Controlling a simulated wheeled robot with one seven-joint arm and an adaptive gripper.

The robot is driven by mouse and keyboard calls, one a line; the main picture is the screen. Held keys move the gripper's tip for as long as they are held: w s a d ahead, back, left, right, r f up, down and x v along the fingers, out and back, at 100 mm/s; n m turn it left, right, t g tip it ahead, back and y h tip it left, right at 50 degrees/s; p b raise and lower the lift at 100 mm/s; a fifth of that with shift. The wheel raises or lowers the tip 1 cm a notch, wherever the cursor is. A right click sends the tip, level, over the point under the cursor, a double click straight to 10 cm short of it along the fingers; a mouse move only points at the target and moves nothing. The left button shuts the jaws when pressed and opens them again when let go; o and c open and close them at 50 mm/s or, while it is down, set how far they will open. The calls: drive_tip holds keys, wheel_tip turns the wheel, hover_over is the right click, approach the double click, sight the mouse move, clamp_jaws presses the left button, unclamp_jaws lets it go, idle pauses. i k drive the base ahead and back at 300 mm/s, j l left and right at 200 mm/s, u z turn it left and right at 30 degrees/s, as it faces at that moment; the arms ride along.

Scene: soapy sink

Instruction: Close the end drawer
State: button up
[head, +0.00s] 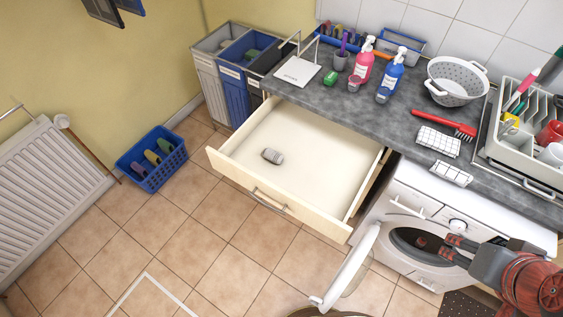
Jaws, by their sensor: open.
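The end drawer (325,142) is pulled far out from under the counter's left end. Its pale wooden front has a metal bar handle (268,202). A small grey object (272,156) lies inside near the front. My gripper (449,248) is at the lower right, in front of the washing machine's round opening and well to the right of the drawer handle. Its reddish fingers are apart with nothing visible between them. It does not appear to touch the drawer.
The washing machine (408,197) stands right of the drawer, its door (350,270) swung open between the drawer and my gripper. A blue basket (153,160) sits on the floor at left. Bins (211,85) stand behind the drawer. The tiled floor before the drawer is clear.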

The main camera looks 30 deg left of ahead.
sight(325, 171)
drive_tip(key=u, duration=1.75)
drive_tip(key=l+z, duration=0.25)
drive_tip(key=k+l+z, duration=0.1)
drive_tip(key=l+z, duration=0.15)
